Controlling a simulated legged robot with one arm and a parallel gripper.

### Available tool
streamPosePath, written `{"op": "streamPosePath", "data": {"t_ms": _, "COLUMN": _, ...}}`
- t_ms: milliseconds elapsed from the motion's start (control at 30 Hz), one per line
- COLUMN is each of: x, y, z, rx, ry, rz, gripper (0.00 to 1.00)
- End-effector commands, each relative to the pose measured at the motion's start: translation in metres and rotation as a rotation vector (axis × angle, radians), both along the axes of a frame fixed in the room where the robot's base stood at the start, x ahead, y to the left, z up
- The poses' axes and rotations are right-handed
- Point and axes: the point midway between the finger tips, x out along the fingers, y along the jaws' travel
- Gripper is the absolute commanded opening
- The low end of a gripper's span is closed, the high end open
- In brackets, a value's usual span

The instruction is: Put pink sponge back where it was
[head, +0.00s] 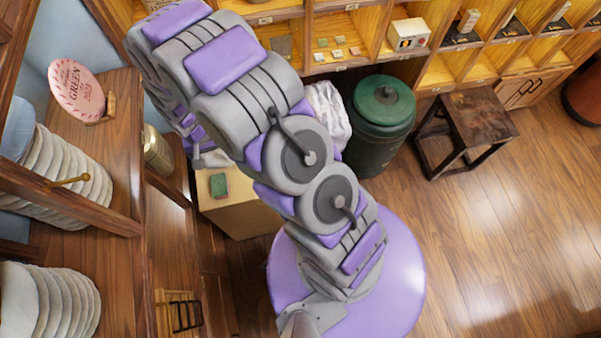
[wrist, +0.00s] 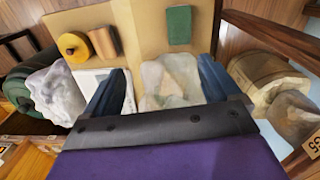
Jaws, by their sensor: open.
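I cannot make out a clearly pink sponge in either view. In the wrist view, a pale, lumpy, whitish-beige thing (wrist: 172,80) shows between the fingers of my gripper (wrist: 161,76); I cannot tell what it is or whether the fingers touch it. My gripper is open, its two dark blue fingers spread apart. Beyond it, a green block (wrist: 178,25) lies on a tan box top (wrist: 140,32). The green block also shows in the head view (head: 218,184), on the tan box (head: 243,214). My gripper is not visible in the head view.
A yellow roll (wrist: 73,45) and a tan block (wrist: 103,42) lie left of the green block. A white crumpled bag (head: 328,112) and a green lidded bin (head: 380,115) stand beside the box. A dark stool (head: 478,118) stands right. The floor at right is clear.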

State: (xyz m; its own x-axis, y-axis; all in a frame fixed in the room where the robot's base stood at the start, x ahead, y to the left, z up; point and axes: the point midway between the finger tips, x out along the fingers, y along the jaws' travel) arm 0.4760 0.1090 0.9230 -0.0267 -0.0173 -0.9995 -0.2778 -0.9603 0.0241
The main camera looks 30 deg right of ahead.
Motion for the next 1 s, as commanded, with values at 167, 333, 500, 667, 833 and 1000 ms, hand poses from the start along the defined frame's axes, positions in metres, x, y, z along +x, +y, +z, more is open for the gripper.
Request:
{"op": "streamPosePath", "data": {"t_ms": 167, "x": -0.022, "y": -0.021, "z": 0.065, "rx": -0.005, "ry": 0.014, "rz": 0.041, "gripper": 0.9}}
{"op": "streamPosePath", "data": {"t_ms": 333, "x": -0.054, "y": -0.042, "z": 0.119, "rx": -0.006, "ry": 0.033, "rz": 0.08, "gripper": 0.9}}
{"op": "streamPosePath", "data": {"t_ms": 500, "x": -0.092, "y": -0.063, "z": 0.166, "rx": -0.005, "ry": 0.048, "rz": 0.12, "gripper": 0.9}}
{"op": "streamPosePath", "data": {"t_ms": 667, "x": -0.135, "y": -0.08, "z": 0.203, "rx": 0.001, "ry": 0.069, "rz": 0.156, "gripper": 0.9}}
{"op": "streamPosePath", "data": {"t_ms": 833, "x": -0.185, "y": -0.094, "z": 0.234, "rx": 0.008, "ry": 0.09, "rz": 0.193, "gripper": 0.9}}
{"op": "streamPosePath", "data": {"t_ms": 1000, "x": -0.237, "y": -0.103, "z": 0.258, "rx": 0.022, "ry": 0.109, "rz": 0.231, "gripper": 0.9}}
